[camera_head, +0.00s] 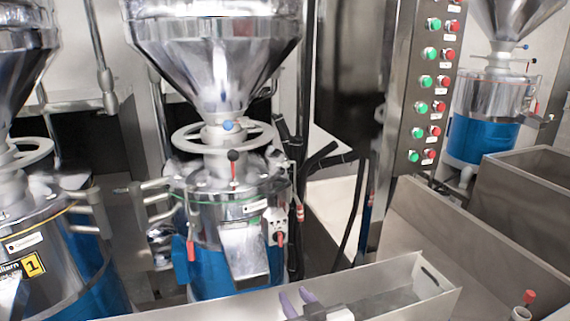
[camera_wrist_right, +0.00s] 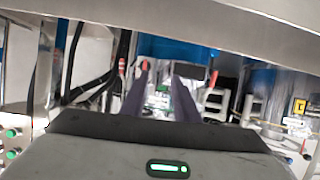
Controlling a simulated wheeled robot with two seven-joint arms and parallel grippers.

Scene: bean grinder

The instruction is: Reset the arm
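My right gripper (camera_head: 297,301) shows at the bottom of the head view, with purple fingertips close to the metal trough (camera_head: 434,274). In the right wrist view its two dark fingers (camera_wrist_right: 161,92) stand apart with nothing held between them. Most of my right arm is outside the head view. My left gripper is in neither view.
A grinder with a steel hopper (camera_head: 215,62) and blue base (camera_head: 212,272) stands behind the trough. Another grinder (camera_head: 62,240) is at left, a third (camera_head: 480,130) at back right. A button panel (camera_head: 418,90) stands between. A steel bin wall (camera_head: 470,235) is at right.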

